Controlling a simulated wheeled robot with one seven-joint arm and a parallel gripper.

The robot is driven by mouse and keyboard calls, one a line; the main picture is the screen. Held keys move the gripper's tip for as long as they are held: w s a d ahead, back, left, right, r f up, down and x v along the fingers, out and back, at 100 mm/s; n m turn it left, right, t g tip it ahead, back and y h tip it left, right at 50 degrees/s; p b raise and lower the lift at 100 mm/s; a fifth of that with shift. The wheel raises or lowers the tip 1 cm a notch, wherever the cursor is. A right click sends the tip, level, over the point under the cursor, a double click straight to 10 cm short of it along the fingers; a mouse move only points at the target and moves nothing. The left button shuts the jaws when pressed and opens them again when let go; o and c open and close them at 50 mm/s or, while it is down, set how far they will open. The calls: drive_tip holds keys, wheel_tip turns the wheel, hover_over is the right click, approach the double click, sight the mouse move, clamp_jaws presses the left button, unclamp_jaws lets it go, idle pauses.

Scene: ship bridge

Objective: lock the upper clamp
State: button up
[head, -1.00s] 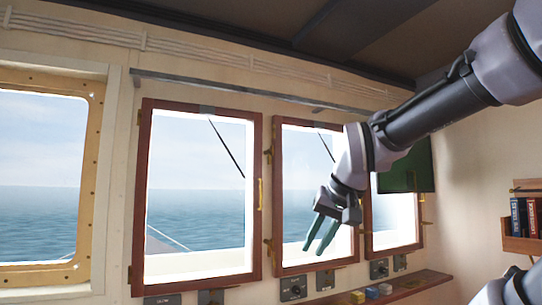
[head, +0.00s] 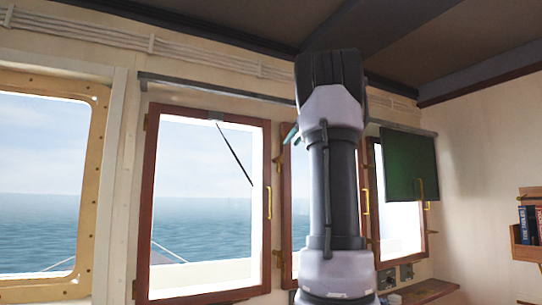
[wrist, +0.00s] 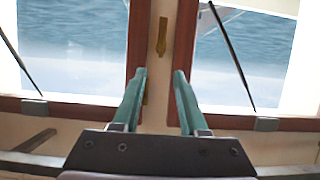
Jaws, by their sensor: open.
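A brass clamp (head: 278,158) sits high in the wall strip between the first and second red-framed windows; a lower one (head: 278,257) is below it. In the wrist view, which looks upside down, a brass clamp (wrist: 162,35) stands in this strip, apart from my fingertips; it seems to be the upper one. My gripper (wrist: 160,75) is open and empty, its green fingers on either side of the strip. A small brass piece is partly hidden behind the left finger. In the head view my arm hides most of the gripper; only a green fingertip (head: 290,134) shows.
The first window (head: 150,210) has a yellow handle (head: 268,202) on its right side. A long rail (head: 200,86) runs above the windows. A dark green panel (head: 411,165) hangs at the right. A book shelf (head: 525,245) is on the right wall.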

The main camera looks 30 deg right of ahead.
sight(282, 154)
drive_tip(key=x, duration=1)
drive_tip(key=shift+f, duration=0.1)
drive_tip(key=shift+s+a, duration=0.1)
clamp_jaws()
